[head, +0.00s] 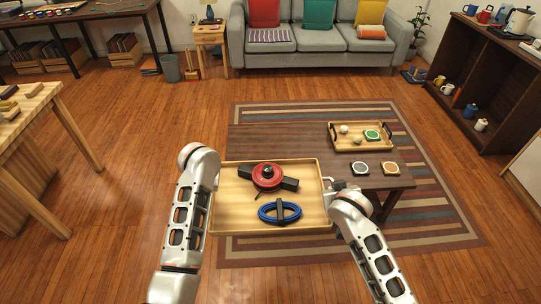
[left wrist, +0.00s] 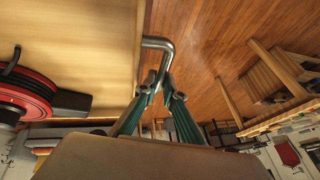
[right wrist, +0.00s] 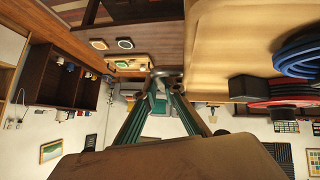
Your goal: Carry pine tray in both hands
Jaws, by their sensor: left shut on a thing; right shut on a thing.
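The pine tray (head: 235,205) is held in front of me, roughly level, in the head view. It carries a red reel (head: 268,176) with black parts and a coiled blue cable (head: 267,213) with a dark band. My left gripper (left wrist: 163,92) is shut on the bent metal handle (left wrist: 158,43) at the tray's left side. My right gripper (right wrist: 166,86) is shut on the metal handle (right wrist: 168,72) at the right side. The tray's pale wood also shows in the left wrist view (left wrist: 85,45) and the right wrist view (right wrist: 225,50).
A low dark table (head: 265,137) stands just beyond the tray on a striped rug (head: 420,235). Its left part is bare. On its right are a small wooden tray (head: 340,148) and two coasters. A workbench (head: 40,105) stands left, a shelf (head: 470,70) right.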

